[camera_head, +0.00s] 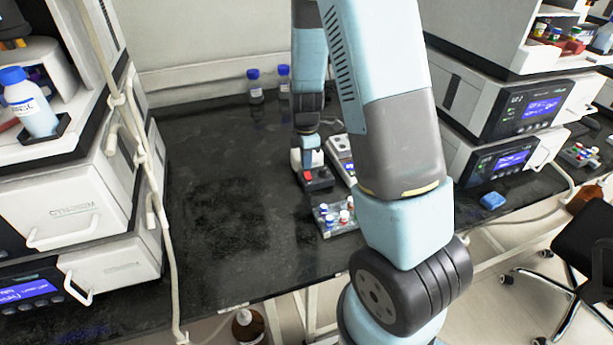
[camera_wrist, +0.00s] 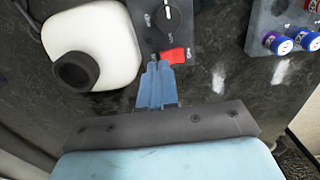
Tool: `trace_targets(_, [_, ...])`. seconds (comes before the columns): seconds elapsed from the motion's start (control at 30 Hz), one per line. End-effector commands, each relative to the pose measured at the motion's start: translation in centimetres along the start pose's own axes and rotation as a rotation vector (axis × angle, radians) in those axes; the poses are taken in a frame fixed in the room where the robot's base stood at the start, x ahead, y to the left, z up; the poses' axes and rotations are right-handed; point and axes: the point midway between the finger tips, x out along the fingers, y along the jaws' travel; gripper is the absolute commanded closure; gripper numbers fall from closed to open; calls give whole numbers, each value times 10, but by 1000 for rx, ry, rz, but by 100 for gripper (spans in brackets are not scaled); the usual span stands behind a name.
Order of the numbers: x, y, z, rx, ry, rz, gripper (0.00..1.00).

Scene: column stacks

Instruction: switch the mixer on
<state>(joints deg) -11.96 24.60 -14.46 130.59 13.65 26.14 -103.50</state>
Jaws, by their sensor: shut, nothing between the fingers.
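The mixer shows in the wrist view as a white rounded body (camera_wrist: 98,38) with a dark cup, beside a dark grey control box (camera_wrist: 150,12). The box carries a round black knob (camera_wrist: 168,14) and a red rocker switch (camera_wrist: 173,56). In the head view the dark box (camera_head: 318,182) with its red switch stands on the black bench, with the white body partly behind my arm. My gripper (camera_wrist: 157,68) is shut and empty, its blue fingertips right at the left end of the red switch. I cannot tell whether they touch it or which way it is tipped.
A rack of capped vials (camera_head: 338,216) stands in front of the mixer. A pale device (camera_head: 343,158) stands just right of it. Two blue-capped bottles (camera_head: 255,86) are at the back. The bench left of the mixer (camera_head: 220,190) is clear.

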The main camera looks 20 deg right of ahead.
Motion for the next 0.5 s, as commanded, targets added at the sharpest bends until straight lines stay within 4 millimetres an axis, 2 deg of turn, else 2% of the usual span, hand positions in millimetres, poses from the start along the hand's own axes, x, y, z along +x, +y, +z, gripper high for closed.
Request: trace_targets(0.5, [6,0,0,0,-1,0,100])
